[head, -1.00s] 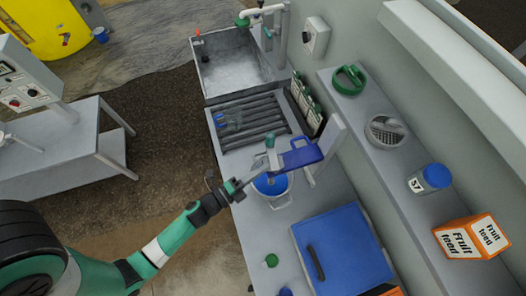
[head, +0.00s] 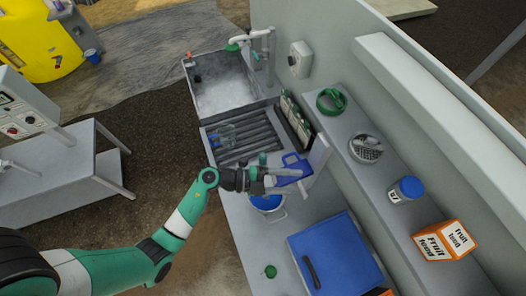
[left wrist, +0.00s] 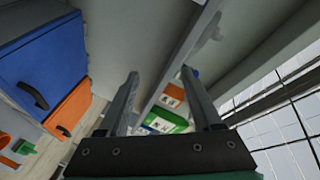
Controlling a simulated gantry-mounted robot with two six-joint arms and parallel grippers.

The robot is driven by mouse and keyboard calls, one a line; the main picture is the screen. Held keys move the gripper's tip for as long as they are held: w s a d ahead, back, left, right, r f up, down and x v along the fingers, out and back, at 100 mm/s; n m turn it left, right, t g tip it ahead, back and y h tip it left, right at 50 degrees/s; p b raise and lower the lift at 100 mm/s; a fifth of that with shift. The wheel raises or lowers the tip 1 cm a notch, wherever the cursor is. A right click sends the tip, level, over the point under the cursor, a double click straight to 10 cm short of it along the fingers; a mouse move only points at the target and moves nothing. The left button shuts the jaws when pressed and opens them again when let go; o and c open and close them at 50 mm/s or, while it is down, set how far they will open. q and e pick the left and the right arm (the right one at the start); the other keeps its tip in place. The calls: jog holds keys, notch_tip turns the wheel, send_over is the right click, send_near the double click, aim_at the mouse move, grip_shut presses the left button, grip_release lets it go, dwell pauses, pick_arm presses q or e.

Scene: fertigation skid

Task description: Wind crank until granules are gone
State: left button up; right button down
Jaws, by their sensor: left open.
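A blue hopper-like part (head: 297,164) is fixed to a grey upright plate (head: 318,158) beside the worktop. My left gripper (head: 283,178) is at its near left side with its fingers apart and nothing seen between them. The crank is not clearly visible now; the gripper covers that spot. Whether the fingers touch anything there I cannot tell. No granules can be made out. In the left wrist view the open fingers (left wrist: 160,75) show empty space between them. My right gripper is not in view.
A sink (head: 222,88) and ribbed drainer (head: 243,134) lie beyond. A wall shelf (head: 375,178) at right holds a jar (head: 407,188) and a Fruit feed carton (head: 445,241).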

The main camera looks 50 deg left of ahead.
pick_arm(q)
jog(key=a+n+g+y+p, duration=0.3)
jog(key=a+n+g, duration=0.1)
jog(key=n+g+y+p, duration=0.2)
jog(key=n+g+y, duration=0.3)
jog(key=n, duration=0.5)
send_near(261, 156)
jog(key=x, duration=1.1)
jog(key=shift+w+f, duration=0.2)
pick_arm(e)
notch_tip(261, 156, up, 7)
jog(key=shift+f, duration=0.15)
pick_arm(q)
grip_shut()
